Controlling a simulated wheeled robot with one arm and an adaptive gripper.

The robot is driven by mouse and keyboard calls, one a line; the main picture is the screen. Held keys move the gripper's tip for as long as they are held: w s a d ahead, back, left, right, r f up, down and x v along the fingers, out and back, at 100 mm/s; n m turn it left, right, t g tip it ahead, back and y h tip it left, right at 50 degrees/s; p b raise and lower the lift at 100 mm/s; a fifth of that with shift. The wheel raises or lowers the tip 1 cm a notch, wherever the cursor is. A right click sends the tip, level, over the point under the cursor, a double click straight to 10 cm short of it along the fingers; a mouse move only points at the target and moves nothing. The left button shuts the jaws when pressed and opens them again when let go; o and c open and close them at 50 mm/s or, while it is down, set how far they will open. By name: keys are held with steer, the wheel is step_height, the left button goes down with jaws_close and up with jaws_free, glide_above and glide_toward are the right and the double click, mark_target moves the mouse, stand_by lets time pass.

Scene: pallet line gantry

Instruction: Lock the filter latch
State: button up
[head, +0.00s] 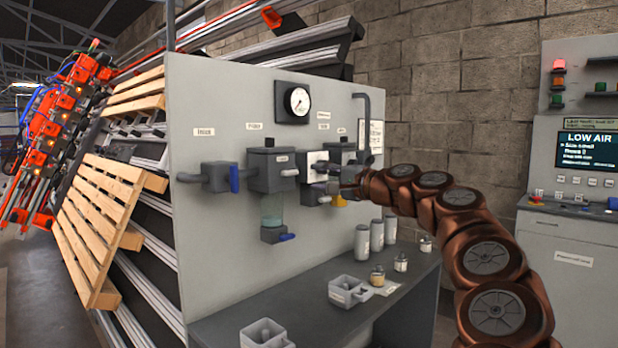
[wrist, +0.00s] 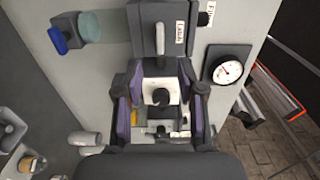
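The filter (head: 270,170) is a dark grey block on the upright panel, with a clear bowl (head: 272,210) below it. Its light grey latch handle (head: 289,173) sticks out under a small label. In the wrist view the handle (wrist: 160,40) lies just beyond the fingertips, beside its "Latch" label (wrist: 180,32). My gripper (head: 338,188) is in front of the panel, right of the filter. In the wrist view its fingers (wrist: 160,70) are spread with nothing clasped. A white plate with a black knob shows between them. Contact with the handle cannot be told.
A gauge (head: 297,102) is above the filter. A blue inlet lever (head: 234,178) is at its left and a blue drain lever (head: 287,237) below. The bench (head: 240,312) holds grey canisters (head: 362,242), small jars and a holder (head: 349,291). A console (head: 588,150) reads "LOW AIR".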

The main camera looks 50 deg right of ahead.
steer(key=shift+s, duration=0.95)
